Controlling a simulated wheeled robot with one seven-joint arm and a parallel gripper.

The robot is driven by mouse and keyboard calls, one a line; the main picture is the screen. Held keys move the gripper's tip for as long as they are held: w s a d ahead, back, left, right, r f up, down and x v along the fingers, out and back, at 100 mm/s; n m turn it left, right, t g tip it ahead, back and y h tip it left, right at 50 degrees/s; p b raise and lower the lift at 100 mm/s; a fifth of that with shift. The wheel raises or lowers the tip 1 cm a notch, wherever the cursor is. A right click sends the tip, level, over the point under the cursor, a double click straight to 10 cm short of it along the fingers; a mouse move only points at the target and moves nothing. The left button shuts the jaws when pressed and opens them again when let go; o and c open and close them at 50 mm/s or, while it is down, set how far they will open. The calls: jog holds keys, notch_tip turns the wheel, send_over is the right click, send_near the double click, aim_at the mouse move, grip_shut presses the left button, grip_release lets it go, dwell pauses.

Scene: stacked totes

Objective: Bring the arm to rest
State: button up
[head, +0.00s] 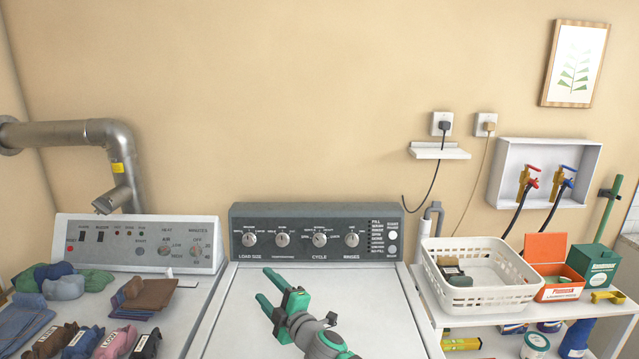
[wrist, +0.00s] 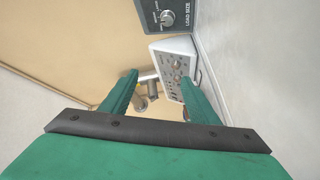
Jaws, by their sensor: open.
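My gripper (head: 272,289) shows in the head view above the white top of the middle machine (head: 232,318). Its green fingers point to the upper left and are spread apart with nothing between them. In the wrist view my gripper (wrist: 160,92) is also open, with a green finger on each side. Between and beyond the fingers are the wall, the left machine's control panel (wrist: 172,68) and a pipe. The arm reaches in from the bottom of the head view.
Folded and rolled clothes (head: 85,342) lie on the left machine. A white basket (head: 480,294) with dark items, an orange box (head: 557,290) and a green box (head: 592,264) stand on the right shelf. The middle machine's control panel (head: 300,240) rises behind my gripper.

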jog(key=s+a+r+m+t+y, duration=0.1)
jog(key=s+a+r+m+t, duration=0.2)
jog(key=s+a+m, duration=0.3)
jog(key=s+a+r+m+t+y, duration=0.1)
jog(key=s+a+r+m+t, duration=0.15)
jog(key=s+a+m, duration=0.4)
jog(key=s+d+f+m+h, duration=0.5)
jog(key=s+d+f+h, duration=0.15)
jog(key=s+f, duration=0.45)
jog(key=s+d+f+m+h, duration=0.55)
jog(key=s+d+f, duration=0.25)
jog(key=s, duration=0.6)
jog(key=s+d+f+g, duration=0.1)
jog(key=s+d, duration=0.3)
jog(key=s, duration=0.3)
jog(key=s+d+f+n+g, duration=0.1)
jog(key=s+d+f+g, duration=0.1)
jog(key=s+d, duration=0.2)
jog(key=s+d+f+g, duration=0.1)
jog(key=s+d, duration=0.3)
jog(key=s, duration=0.6)
jog(key=shift+s+f+n+h, duration=0.3)
jog(key=shift+f+n+h, duration=0.1)
jog(key=shift+f, duration=0.35)
jog(key=shift+g, duration=0.25)
